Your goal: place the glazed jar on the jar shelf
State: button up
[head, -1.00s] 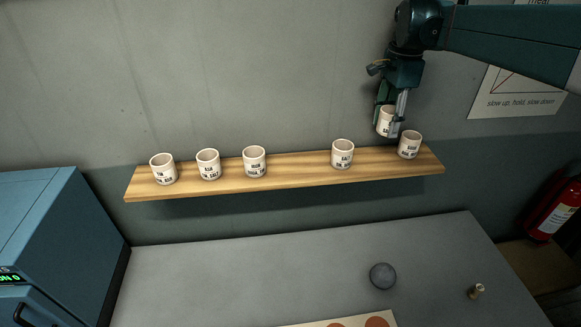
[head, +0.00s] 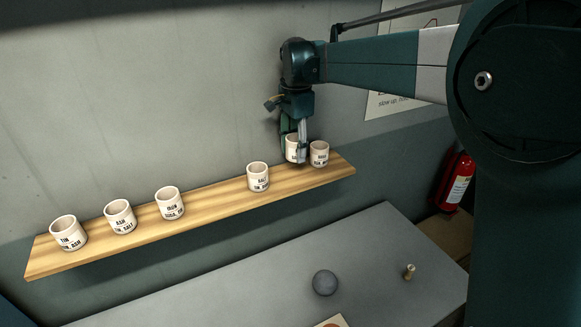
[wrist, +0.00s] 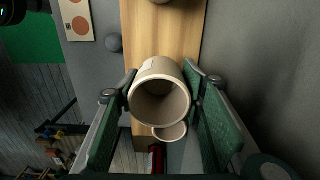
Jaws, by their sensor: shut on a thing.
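The glazed jar (head: 292,147), pale with dark lettering, is upright in my gripper (head: 296,158) near the right end of the wooden jar shelf (head: 213,195). My gripper is shut on it, one finger each side. The wrist view looks down into the open mouth of the held jar (wrist: 161,101). Its base is at or just above the shelf; I cannot tell whether it touches. A similar jar (head: 319,154) stands close on its right, and another (head: 258,177) stands apart on its left. A finger hides part of the held jar.
Three more jars, one of them the leftmost jar (head: 68,233), stand along the left part of the shelf. The grey table (head: 270,285) below carries a round grey lump (head: 325,283) and a small cylinder (head: 409,271). A fire extinguisher (head: 458,185) is at the right.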

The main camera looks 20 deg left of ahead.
aim_at(295, 134)
jog(key=shift+f, duration=1.2)
jog(key=shift+f+p, duration=0.3)
jog(key=shift+f, duration=1.75)
jog(key=shift+f, duration=0.15)
jog(key=o, duration=1)
jog(key=shift+c, duration=0.2)
notch_tip(295, 134, up, 12)
jog(key=shift+r+b, duration=0.15)
jog(key=shift+b, duration=0.3)
